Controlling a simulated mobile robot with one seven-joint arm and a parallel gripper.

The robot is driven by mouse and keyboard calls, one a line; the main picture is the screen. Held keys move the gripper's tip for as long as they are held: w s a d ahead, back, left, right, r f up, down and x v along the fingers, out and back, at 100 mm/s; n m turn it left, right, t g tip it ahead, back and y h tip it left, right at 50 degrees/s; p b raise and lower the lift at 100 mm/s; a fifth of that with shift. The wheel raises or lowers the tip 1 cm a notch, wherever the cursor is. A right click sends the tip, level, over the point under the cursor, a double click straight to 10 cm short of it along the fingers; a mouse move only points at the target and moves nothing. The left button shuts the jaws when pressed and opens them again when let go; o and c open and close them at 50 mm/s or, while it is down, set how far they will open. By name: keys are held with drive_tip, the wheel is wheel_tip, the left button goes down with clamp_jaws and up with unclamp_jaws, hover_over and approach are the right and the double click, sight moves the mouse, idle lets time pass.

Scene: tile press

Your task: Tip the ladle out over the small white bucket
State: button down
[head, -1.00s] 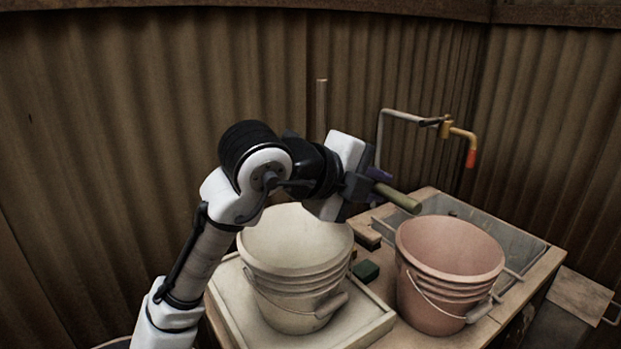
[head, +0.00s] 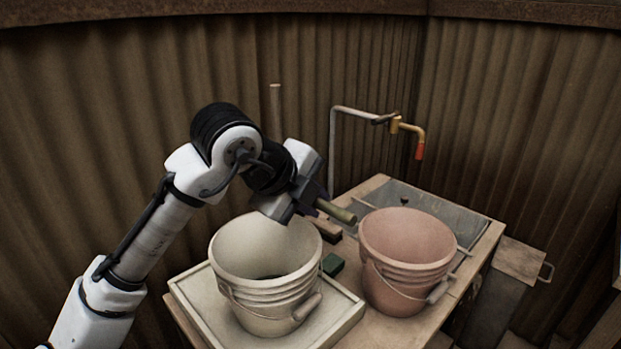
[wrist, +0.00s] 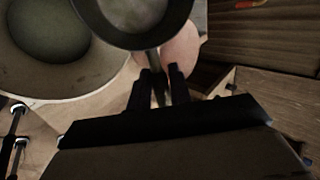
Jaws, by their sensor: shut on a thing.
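The white bucket (head: 233,268) stands on a pale square tray, with a dark patch visible low inside it. My gripper (head: 318,201) is above and to the right of its rim, shut on the ladle. The ladle's green handle (head: 337,211) sticks out to the right toward the pink bucket. In the head view the ladle's bowl is hidden. In the wrist view the grey bowl (wrist: 158,36) is at the top, with a pale round area inside, beside the white bucket (wrist: 90,78). My fingers (wrist: 160,82) close around the handle there. I cannot tell the bowl's tilt.
A pink bucket (head: 405,262) stands on the bench, right of the white one. A dark green block (head: 332,265) lies between them. A sink (head: 440,215) with a bent tap pipe (head: 350,110) is behind. The pale tray (head: 345,308) has a raised edge.

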drive_tip(key=g+y+p, duration=0.1)
drive_tip(key=f+g+y+p, duration=0.1)
drive_tip(key=p, duration=0.1)
drive_tip(key=g+y+p, duration=0.1)
drive_tip(key=shift+f+g+y+p, duration=0.25)
drive_tip(key=shift+g+y+p, duration=0.05)
drive_tip(key=shift+g+y, duration=0.1)
drive_tip(key=shift+r+p, duration=0.45)
drive_tip(key=shift+p, duration=0.15)
wheel_tip(320, 180, up, 2)
drive_tip(key=p, duration=0.3)
drive_tip(key=shift+g+y, duration=0.3)
drive_tip(key=shift+g, duration=0.1)
